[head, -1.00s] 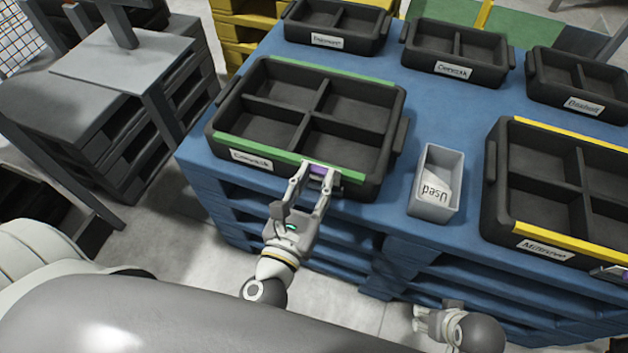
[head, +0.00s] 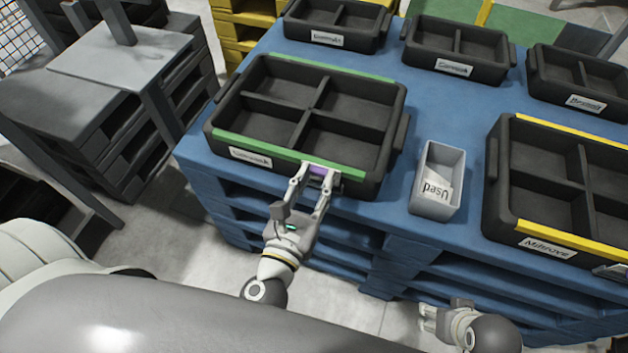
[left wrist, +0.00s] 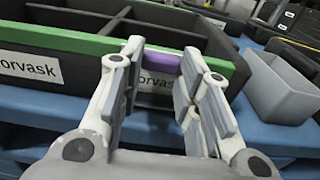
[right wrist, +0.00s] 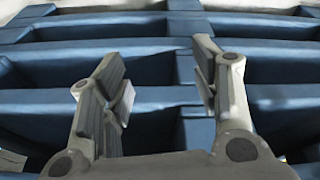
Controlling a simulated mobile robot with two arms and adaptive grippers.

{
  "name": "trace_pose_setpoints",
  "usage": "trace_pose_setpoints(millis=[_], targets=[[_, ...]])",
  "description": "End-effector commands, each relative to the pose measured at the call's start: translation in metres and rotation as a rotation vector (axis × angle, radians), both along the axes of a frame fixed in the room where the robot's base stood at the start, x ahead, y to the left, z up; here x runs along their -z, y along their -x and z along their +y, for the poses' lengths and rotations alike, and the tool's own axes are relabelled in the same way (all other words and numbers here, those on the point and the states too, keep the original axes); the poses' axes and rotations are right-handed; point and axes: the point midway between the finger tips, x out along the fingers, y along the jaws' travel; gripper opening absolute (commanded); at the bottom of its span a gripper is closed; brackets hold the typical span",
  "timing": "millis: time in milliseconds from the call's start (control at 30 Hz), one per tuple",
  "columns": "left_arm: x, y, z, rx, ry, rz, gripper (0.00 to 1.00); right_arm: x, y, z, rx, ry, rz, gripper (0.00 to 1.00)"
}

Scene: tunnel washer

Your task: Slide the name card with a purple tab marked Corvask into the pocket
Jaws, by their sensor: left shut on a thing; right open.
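The name card (left wrist: 158,81) has a purple tab along its top and dark lettering, partly hidden, ending in "orvask". My left gripper (head: 318,176) is shut on it, one finger on each side, at the right end of the green-edged crate's front wall. The purple tab (head: 318,170) shows between the fingertips just below the green strip. The left wrist view shows my left gripper (left wrist: 160,80) too. A small grey piece beside the fingers looks like the pocket (head: 337,181); whether the card is inside it I cannot tell. My right gripper (right wrist: 160,90) is open and empty, low before the blue pallet.
The green-edged crate (head: 225,140) also bears a white Corvask label (head: 250,157). A grey bin marked Used (head: 437,205) stands to its right, then a yellow-edged crate (head: 545,233). Smaller black bins (head: 455,68) line the back. Blue tabletop (head: 400,125) lies bare between them.

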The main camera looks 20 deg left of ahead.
Motion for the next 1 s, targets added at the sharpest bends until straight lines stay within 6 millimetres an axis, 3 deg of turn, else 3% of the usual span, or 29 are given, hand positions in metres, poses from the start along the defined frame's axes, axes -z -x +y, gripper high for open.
trace_pose_setpoints(millis=[333, 633, 1000], targets=[[0.003, 0.0, 0.0, 0.0, 0.001, 0.0, 0.18, 0.007, 0.003, -0.001, 0.001, 0.003, 0.018, 0.57], [0.008, 0.0, 0.0, 0.0, 0.001, 0.0, 0.18, -0.018, 0.001, 0.0, 0.001, -0.001, -0.012, 0.57], [0.008, 0.0, 0.0, 0.0, 0.001, 0.0, 0.18, -0.016, 0.005, -0.001, 0.002, 0.0, -0.003, 0.57]])
